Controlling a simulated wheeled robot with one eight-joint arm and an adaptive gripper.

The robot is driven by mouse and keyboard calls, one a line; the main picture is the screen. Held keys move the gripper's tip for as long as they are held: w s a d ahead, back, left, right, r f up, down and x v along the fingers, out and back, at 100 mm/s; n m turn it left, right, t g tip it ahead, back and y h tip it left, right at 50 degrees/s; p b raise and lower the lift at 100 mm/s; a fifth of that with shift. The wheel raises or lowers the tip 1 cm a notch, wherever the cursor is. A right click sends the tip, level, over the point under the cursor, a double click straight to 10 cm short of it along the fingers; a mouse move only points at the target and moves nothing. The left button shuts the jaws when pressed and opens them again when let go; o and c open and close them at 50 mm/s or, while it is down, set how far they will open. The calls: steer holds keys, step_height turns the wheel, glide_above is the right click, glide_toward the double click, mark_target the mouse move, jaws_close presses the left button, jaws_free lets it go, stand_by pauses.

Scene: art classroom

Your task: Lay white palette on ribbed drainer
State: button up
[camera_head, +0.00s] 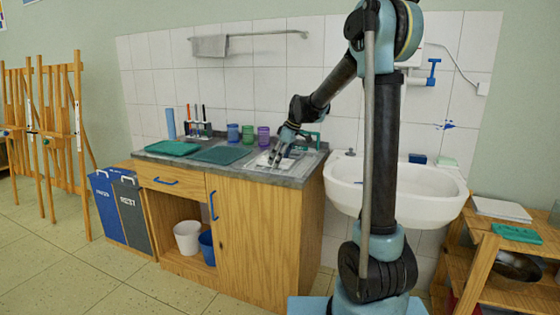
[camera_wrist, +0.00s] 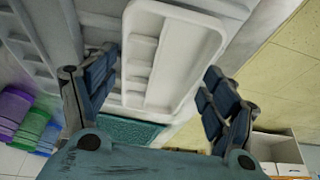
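A white palette (camera_head: 266,161) with moulded wells lies at the right part of the counter, under my gripper (camera_head: 280,155). In the wrist view the palette (camera_wrist: 180,60) shows large between my fingers (camera_wrist: 163,75). My gripper is open, with its fingers spread on either side of the palette; I cannot tell whether either touches it. A dark green mat (camera_head: 221,155) that looks ribbed, possibly the drainer, lies flat and empty left of the palette. A green surface also shows beyond the palette in the wrist view (camera_wrist: 130,131).
A green tray (camera_head: 173,148) lies further left on the counter. Blue, green and purple cups (camera_head: 248,133) and a brush rack (camera_head: 200,128) stand along the back. A white washbasin (camera_head: 420,188) is at the right. Bins (camera_head: 122,210) stand left of the cabinet.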

steer(key=shift+r, duration=0.1)
stand_by(0.3)
steer(key=v, duration=1.2)
steer(key=s+d+f+m+h, duration=0.1)
steer(key=s+d+f+m, duration=0.2)
steer(key=s+d, duration=0.5)
steer(key=s+d+f+m+h, duration=0.1)
steer(key=s+d+f+m, duration=0.25)
steer(key=s, duration=0.85)
steer(key=s+d+f+m+h, duration=0.1)
steer(key=s+d+f+m, duration=0.2)
steer(key=s+f, duration=0.4)
steer(key=s+d+f+m+h, duration=0.1)
steer(key=s+d+f+m, duration=0.3)
steer(key=s+f, duration=0.4)
steer(key=s+d, duration=0.1)
steer(key=s, duration=0.2)
steer(key=shift+s+d+f+t, duration=0.2)
steer(key=shift+s+d+t, duration=0.1)
steer(key=shift+s+t, duration=0.1)
steer(key=shift+w, duration=0.1)
steer(key=shift+w+f, duration=0.2)
steer(key=shift+w, duration=0.25)
